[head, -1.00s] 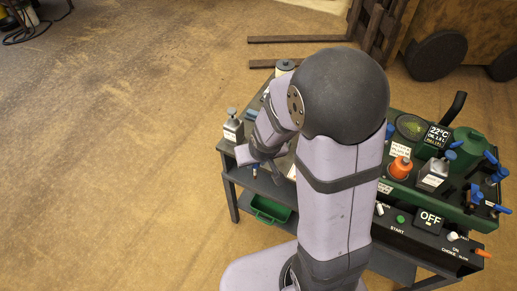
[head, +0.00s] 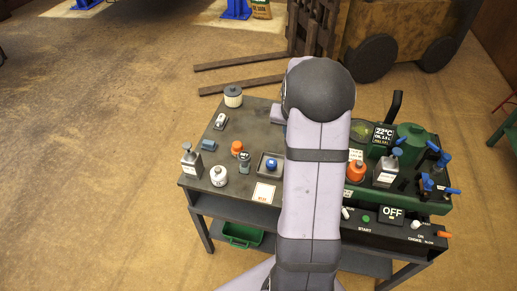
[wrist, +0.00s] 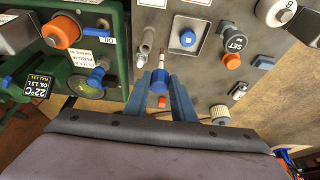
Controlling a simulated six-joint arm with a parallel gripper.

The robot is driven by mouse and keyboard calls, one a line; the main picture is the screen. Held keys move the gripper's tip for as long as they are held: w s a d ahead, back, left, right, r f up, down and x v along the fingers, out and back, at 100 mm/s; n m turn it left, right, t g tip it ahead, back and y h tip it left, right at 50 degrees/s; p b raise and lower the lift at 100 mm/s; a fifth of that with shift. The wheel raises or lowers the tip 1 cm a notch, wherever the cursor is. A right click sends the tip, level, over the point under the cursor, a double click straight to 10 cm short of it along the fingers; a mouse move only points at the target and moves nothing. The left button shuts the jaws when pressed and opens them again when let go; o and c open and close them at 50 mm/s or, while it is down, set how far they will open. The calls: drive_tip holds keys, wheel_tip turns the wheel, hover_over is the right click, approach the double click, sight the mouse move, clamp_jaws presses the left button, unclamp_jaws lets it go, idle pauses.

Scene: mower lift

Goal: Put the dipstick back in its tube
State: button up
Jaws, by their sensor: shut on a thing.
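In the wrist view my gripper (wrist: 167,95) is shut on the blue handle of the dipstick (wrist: 158,80). Its thin pale rod points away from the fingers, over the bench. In the head view my arm hides the gripper and dipstick.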

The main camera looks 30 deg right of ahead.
drive_tip(key=s+d+r+m+g+h+p, duration=0.1)
drive_tip(key=s+d+r+m, duration=0.15)
drive_tip(key=s+d, duration=0.5)
drive_tip(key=s+d+r+m+g, duration=0.1)
drive_tip(key=s+d+r+m, duration=0.3)
drive_tip(key=d, duration=0.6)
drive_tip(key=s+d+m+g+h+p, duration=0.1)
drive_tip(key=s+d+m, duration=0.1)
drive_tip(key=s+d, duration=0.65)
drive_tip(key=s+d+f+m+g, duration=0.1)
drive_tip(key=s+d+f+m, duration=0.2)
drive_tip(key=s, duration=0.6)
drive_tip(key=shift+d+m+y+b, duration=0.4)
drive_tip(key=shift+d+m+b, duration=0.05)
drive_tip(key=shift+d+m, duration=0.1)
drive_tip(key=shift+f, duration=0.2)
drive_tip(key=shift+f+b, duration=1.85)
drive_tip(key=shift+f, duration=0.65)
drive_tip(key=shift+a+f+b, duration=0.1)
drive_tip(key=shift+f+b, duration=0.15)
drive_tip(key=shift+b, duration=0.15)
drive_tip(key=shift+f+b, duration=1.05)
drive_tip(key=shift+f, duration=0.4)
